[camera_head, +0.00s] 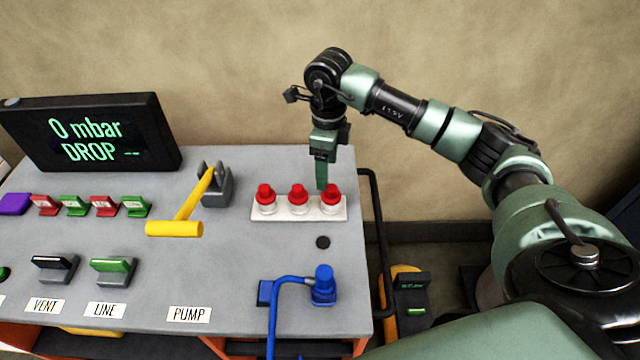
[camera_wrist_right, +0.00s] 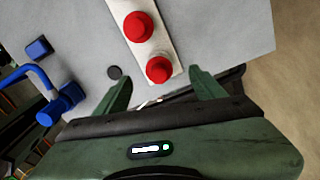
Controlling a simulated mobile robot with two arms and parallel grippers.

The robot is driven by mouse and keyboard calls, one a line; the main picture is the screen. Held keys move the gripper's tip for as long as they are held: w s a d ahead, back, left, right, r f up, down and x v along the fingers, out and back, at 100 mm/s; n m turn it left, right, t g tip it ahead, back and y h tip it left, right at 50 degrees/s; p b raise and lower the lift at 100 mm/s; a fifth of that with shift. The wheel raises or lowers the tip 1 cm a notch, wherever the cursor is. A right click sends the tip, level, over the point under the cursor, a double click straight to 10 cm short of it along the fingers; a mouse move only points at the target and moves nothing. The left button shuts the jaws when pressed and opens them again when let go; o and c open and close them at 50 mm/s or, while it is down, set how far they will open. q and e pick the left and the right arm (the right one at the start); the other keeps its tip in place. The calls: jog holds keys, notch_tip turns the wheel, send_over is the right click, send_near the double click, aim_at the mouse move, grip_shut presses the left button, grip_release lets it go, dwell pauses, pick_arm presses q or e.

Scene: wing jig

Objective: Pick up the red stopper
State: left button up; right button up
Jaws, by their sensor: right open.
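Three red stoppers stand in a row on a white strip (camera_head: 284,212) at the right of the grey bench: a left one (camera_head: 265,194), a middle one (camera_head: 298,194) and a right one (camera_head: 331,195). My right gripper (camera_head: 321,183) points down just above and behind the right stopper. In the right wrist view its two fingers (camera_wrist_right: 163,88) are apart and empty, and the nearest stopper (camera_wrist_right: 159,69) lies just beyond the line of the fingertips, between them. Another red stopper (camera_wrist_right: 138,27) shows farther along the strip. My left gripper is out of view.
A blue fitting with a hose (camera_head: 323,285) stands in front of the strip, with a dark round spot (camera_head: 323,242) between them. A yellow-handled lever (camera_head: 176,227) is to the left. A display (camera_head: 92,134) reads "0 mbar DROP --". The bench's right edge and a dark rail (camera_head: 379,240) are close.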

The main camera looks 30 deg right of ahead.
aim_at(332, 187)
jog(key=f+p, duration=0.1)
jog(key=s+f, duration=0.1)
jog(key=f+p, duration=0.1)
jog(key=shift+s+d+p, duration=0.15)
jog(key=shift+s+p, duration=0.15)
jog(key=shift+s, duration=0.05)
jog(key=f, duration=0.1)
jog(key=f+p, duration=0.1)
jog(key=f, duration=0.1)
jog(key=shift+w+d, duration=0.2)
jog(key=shift+f, duration=0.5)
jog(key=c, duration=1.4)
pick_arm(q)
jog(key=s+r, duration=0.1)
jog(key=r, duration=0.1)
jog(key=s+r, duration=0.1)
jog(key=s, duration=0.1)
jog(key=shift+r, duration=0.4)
pick_arm(e)
jog(key=shift+c, duration=0.2)
